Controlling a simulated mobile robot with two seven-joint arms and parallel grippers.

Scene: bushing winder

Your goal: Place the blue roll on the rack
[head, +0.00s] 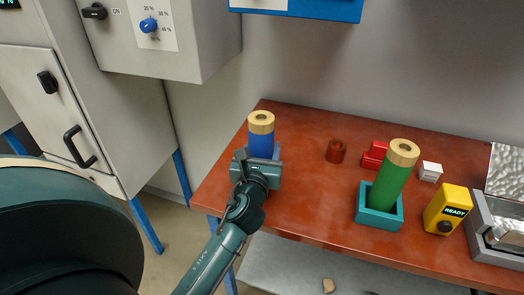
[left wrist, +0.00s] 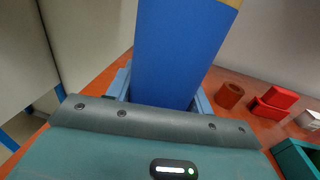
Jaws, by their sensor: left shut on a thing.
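The blue roll (head: 261,138), with a tan cored end, stands upright in a blue square holder (head: 277,150) at the left end of the red-brown table. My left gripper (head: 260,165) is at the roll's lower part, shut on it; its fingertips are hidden. In the left wrist view the blue roll (left wrist: 180,55) rises straight ahead of the gripper, with the blue holder (left wrist: 203,103) around its base. My right gripper is not in view. I cannot tell which thing here is the rack.
A green roll (head: 391,180) stands slightly tilted in a teal holder (head: 381,219). A brown ring (head: 336,151), red blocks (head: 374,156), a white box (head: 430,171), a yellow READY box (head: 447,209) and a metal tray (head: 492,240) share the table (head: 310,203). Grey cabinets stand left.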

